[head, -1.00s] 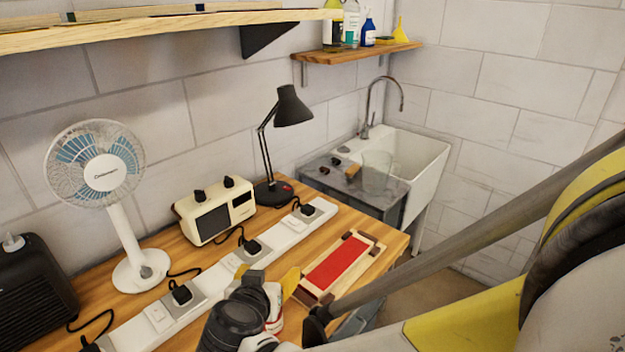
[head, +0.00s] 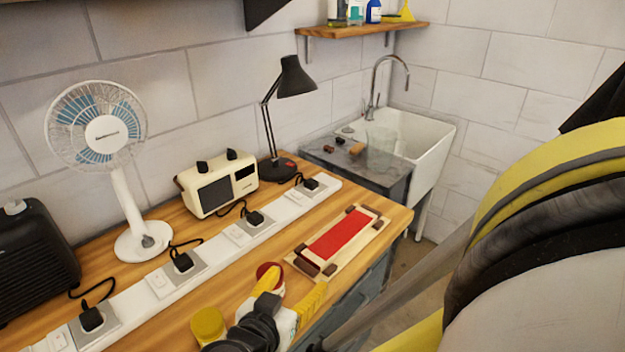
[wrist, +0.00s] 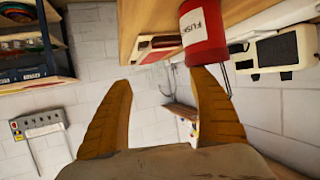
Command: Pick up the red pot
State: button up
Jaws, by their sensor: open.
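The red pot (wrist: 203,35) shows in the wrist view as a red cylinder with a white label, cut by the top edge. Its lower end is close to the tip of the right-hand finger; I cannot tell whether they touch. In the head view a red round top (head: 268,273), likely the same pot, shows at the bench's front, partly hidden by my gripper. My gripper (wrist: 160,78) is open, with two yellow-orange fingers apart and nothing between them. In the head view my gripper (head: 266,300) is at the bottom centre, over the front of the bench.
A wooden frame with a red panel (head: 340,236) lies right of my gripper. A white power strip (head: 205,260) with black plugs runs behind. A fan (head: 128,200), radio (head: 216,185) and black lamp (head: 290,80) stand farther back. A white sink (head: 425,150) is at the right.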

jog(key=a+y, duration=0.1)
jog(key=a, duration=0.1)
jog(key=s+a+f+n+y, duration=0.1)
jog(key=a, duration=0.1)
jog(key=a+f+n+b, duration=0.1)
jog(key=a, duration=0.1)
jog(key=shift+s+a+y, duration=0.3)
jog(key=shift+s+y, duration=0.1)
jog(key=shift+w+f+t+b, duration=0.3)
jog(key=shift+w+b, duration=0.15)
jog(key=shift+w, duration=0.15)
jog(key=b+x, duration=0.1)
jog(key=x, duration=0.3)
jog(key=shift+w+a+f+b, duration=0.1)
jog(key=shift+w+f+b, duration=0.05)
jog(key=shift+w+b, duration=0.2)
jog(key=shift+w, duration=0.1)
jog(key=shift+d+r, duration=0.2)
jog(key=shift+r, duration=0.05)
grip_shut()
grip_release()
